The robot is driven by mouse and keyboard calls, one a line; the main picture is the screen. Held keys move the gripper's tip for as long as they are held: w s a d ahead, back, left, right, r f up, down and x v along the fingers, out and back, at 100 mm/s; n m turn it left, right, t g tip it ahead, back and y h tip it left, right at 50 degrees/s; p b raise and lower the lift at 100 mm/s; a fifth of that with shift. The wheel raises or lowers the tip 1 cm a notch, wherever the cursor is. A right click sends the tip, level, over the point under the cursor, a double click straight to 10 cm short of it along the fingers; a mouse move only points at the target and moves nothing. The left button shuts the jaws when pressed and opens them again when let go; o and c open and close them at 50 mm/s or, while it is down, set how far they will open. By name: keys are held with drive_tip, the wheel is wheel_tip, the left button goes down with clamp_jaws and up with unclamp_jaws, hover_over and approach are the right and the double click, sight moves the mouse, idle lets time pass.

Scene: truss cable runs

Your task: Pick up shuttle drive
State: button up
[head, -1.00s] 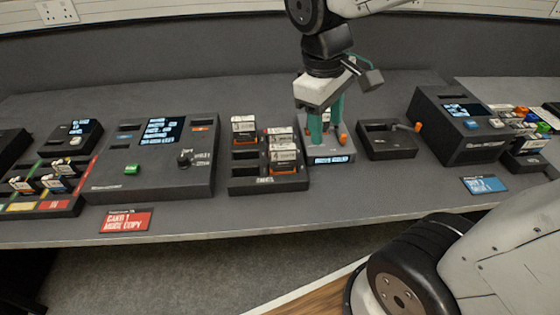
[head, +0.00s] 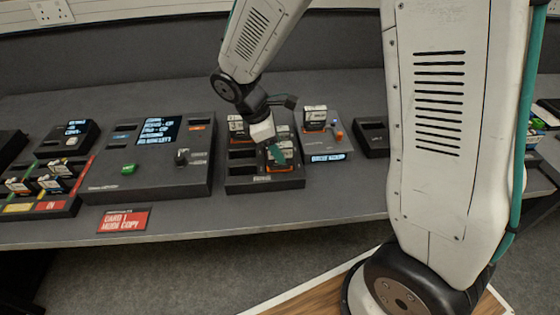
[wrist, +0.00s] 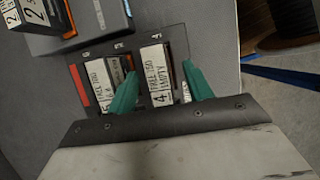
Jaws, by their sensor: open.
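Several drives stand in a dark slotted rack (head: 262,184); none is clearly marked as the shuttle drive. In the wrist view, a drive with a white label (wrist: 157,75), reading roughly "FREE ISO EMPTY 4", stands between the two teal fingers of my gripper (wrist: 159,69). The fingers are open on either side of it, with a gap showing. Another white-labelled drive (wrist: 101,78) stands just left of the left finger. In the head view, my gripper (head: 273,150) is over the right column of the rack and hides part of the drives there.
A grey dock (head: 325,144) with a lit display stands right of the rack, with a drive (head: 315,118) upright in it. A larger console (head: 150,175) stands to the left. My arm hides much of the right side of the bench.

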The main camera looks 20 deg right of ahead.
drive_tip(key=x, duration=0.3)
drive_tip(key=shift+d+f, duration=0.2)
clamp_jaws()
